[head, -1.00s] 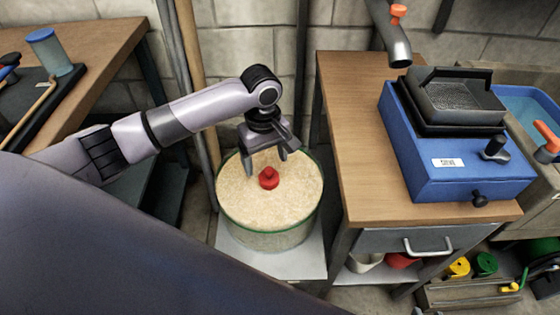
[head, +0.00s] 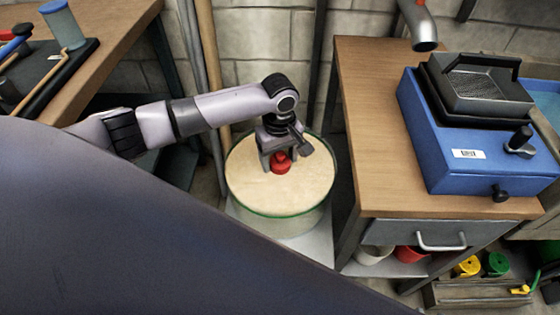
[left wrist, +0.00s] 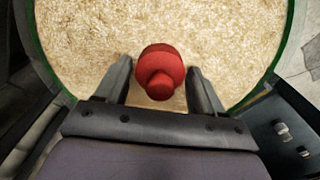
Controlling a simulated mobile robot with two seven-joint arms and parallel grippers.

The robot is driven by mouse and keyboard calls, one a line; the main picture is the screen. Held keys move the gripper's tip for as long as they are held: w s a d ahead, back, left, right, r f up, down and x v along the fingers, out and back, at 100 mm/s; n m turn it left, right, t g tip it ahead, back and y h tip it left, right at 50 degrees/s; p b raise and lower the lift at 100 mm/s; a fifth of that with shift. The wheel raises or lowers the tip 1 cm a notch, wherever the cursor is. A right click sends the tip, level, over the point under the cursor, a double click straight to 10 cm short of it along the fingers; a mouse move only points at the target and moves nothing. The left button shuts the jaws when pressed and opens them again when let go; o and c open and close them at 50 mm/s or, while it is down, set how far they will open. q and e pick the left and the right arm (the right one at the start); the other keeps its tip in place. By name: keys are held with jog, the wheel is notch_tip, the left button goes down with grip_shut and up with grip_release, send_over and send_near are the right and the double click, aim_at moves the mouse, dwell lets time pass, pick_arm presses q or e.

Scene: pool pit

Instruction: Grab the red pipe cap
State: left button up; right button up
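The red pipe cap (head: 281,163) sits on the pale, grainy round top of a drum with a green rim (head: 262,212). In the left wrist view the cap (left wrist: 160,72) shows as a red disc with a smaller knob, between the two fingers. My left gripper (head: 281,165) points down over the cap, its fingers on either side of it. In the left wrist view the left gripper (left wrist: 160,85) is open, with a gap visible beside the cap on both sides. My right gripper is not in view.
A wooden workbench (head: 375,90) with a blue machine (head: 470,150) stands right of the drum. Another wooden table (head: 105,40) is at the upper left. Pipes (head: 205,80) stand behind the drum. A crate (head: 475,293) sits low at the right.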

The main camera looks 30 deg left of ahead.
pick_arm(q)
jog(key=c, duration=0.7)
jog(key=shift+r, duration=0.1)
jog(key=shift+c, duration=0.2)
